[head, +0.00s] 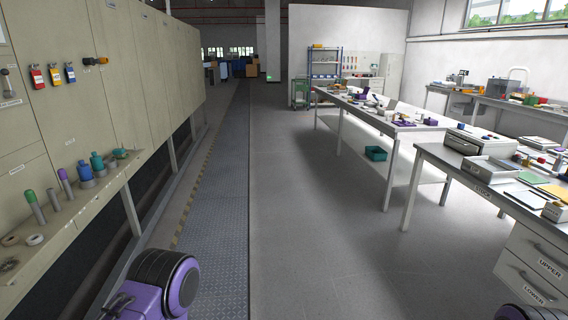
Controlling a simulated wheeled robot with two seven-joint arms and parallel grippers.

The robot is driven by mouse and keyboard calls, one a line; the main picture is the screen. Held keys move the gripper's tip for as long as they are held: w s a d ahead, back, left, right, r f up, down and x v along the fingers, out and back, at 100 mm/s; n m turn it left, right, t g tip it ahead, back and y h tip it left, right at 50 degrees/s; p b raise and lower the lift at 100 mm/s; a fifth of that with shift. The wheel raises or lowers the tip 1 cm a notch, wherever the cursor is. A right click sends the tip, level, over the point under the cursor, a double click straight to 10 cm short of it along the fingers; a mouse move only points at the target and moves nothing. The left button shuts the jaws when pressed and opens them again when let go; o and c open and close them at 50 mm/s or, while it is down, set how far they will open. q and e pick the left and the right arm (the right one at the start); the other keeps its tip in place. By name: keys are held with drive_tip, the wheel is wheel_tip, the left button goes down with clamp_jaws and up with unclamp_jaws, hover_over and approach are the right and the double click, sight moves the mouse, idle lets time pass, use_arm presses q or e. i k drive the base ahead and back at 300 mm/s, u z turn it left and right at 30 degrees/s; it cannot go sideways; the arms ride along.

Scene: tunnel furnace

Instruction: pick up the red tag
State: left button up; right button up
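The red tag (37,77) hangs on the beige panel of the furnace wall at the upper left. It is the leftmost of three hanging tags. A purple and black part of my own arm shows at the bottom left, and a small purple part shows at the bottom right corner. Neither gripper is in the picture.
A ledge (80,205) below the tags holds bottles, markers and tape rolls. The grey floor walkway (225,190) runs clear ahead. Long tables with tools and boxes stand on the right, the nearest a stock bench (428,152) with drawers.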

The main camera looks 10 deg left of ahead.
sight(37, 76)
drive_tip(key=u, duration=0.2)
drive_tip(key=i, duration=2.4)
drive_tip(key=u, duration=1.1)
drive_tip(key=i, duration=1.15)
drive_tip(key=u, duration=1.75)
drive_tip(key=i, duration=0.9)
drive_tip(key=u, duration=0.55)
